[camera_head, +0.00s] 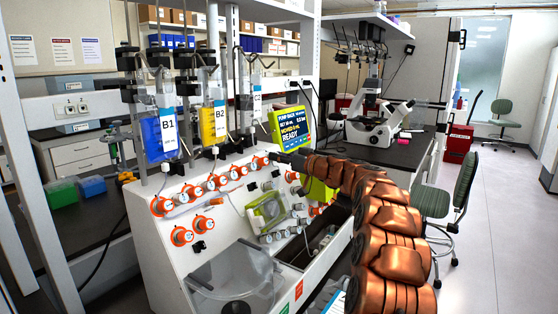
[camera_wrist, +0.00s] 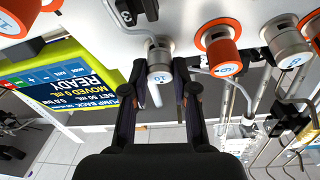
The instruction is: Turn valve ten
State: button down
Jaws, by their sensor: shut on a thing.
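Valve ten (camera_wrist: 159,58), a small grey-white knob with a "10" label, sits between the two dark fingers of my gripper (camera_wrist: 161,78) in the wrist view. The fingers are shut on its sides. A pale lever or rod sticks out from it. My copper-coloured arm comes in from the lower right. Valve ten is mostly hidden there behind my gripper.
Orange-collared valves (camera_wrist: 218,50) and another grey valve (camera_wrist: 287,45) stand close beside. A green-framed screen (camera_head: 291,125) reading "READY" is near my gripper. Blue bag B1 (camera_head: 152,140) and yellow bag B2 (camera_head: 214,127) hang above. A microscope (camera_head: 375,120) stands behind.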

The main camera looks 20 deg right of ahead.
jog(key=shift+f+b, duration=0.2)
jog(key=shift+b, duration=0.25)
jog(key=m+g+h+p, duration=0.1)
jog(key=m+h+p, duration=0.1)
jog(key=m+p, duration=0.3)
jog(key=m+g+h+p, duration=0.1)
jog(key=m+h+p, duration=0.1)
jog(key=m+p, duration=0.3)
jog(key=r+m+h+p, duration=0.1)
jog(key=m+h+p, duration=0.2)
jog(key=m, duration=0.6)
jog(key=shift+a+r+g+p, duration=0.15)
jog(key=shift+g+p, duration=0.25)
jog(key=shift+p, duration=0.9)
jog(key=shift+f+m+p, duration=0.25)
jog(key=shift+m+p, duration=0.25)
jog(key=shift+p, duration=0.05)
jog(key=c, duration=0.9)
grip_release()
